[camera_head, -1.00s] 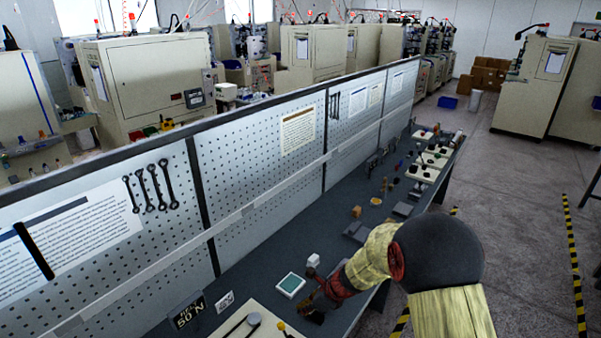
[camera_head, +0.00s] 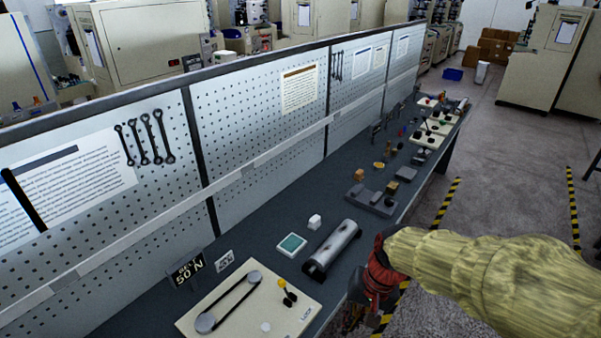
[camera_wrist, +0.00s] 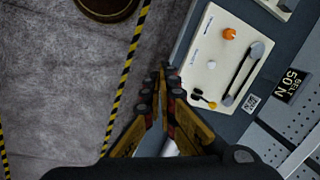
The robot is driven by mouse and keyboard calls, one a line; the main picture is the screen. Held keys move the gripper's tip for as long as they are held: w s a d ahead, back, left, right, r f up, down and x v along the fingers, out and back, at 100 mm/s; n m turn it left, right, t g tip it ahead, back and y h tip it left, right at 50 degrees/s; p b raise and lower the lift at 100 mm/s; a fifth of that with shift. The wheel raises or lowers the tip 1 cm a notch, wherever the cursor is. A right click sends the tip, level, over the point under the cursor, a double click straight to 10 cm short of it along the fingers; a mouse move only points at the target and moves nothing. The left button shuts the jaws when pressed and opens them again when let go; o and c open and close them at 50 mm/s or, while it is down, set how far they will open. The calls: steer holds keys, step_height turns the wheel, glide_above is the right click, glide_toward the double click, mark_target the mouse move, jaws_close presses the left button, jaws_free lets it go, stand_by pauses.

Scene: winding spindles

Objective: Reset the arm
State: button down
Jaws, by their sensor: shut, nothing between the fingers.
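My gripper (camera_head: 355,314) hangs at the front edge of the bench, low in the head view, with the arm reaching in from the right. In the wrist view my gripper (camera_wrist: 162,78) points down with its fingers brought together and holds nothing. It is over the line between the floor and the bench's front edge. A grey metal cylinder (camera_head: 336,244) lies in a dark cradle on the bench (camera_head: 270,240), left of my gripper and apart from it.
A cream board (camera_head: 190,325) with a black belt on two pulleys lies near the front; it also shows in the wrist view (camera_wrist: 208,45). A "BELT 50 N" sign (camera_head: 187,272) stands behind it. A pegboard (camera_head: 255,140) runs along the back. Open floor lies right.

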steer(key=s+d+n+t+h+b, duration=0.2)
steer(key=s+d+t+b, duration=0.3)
steer(key=b, duration=0.8)
steer(key=s+d, duration=0.2)
steer(key=s, duration=0.2)
steer(key=shift+d+r+n, duration=0.25)
steer(key=shift+r+n, duration=0.1)
steer(key=shift+n, duration=0.05)
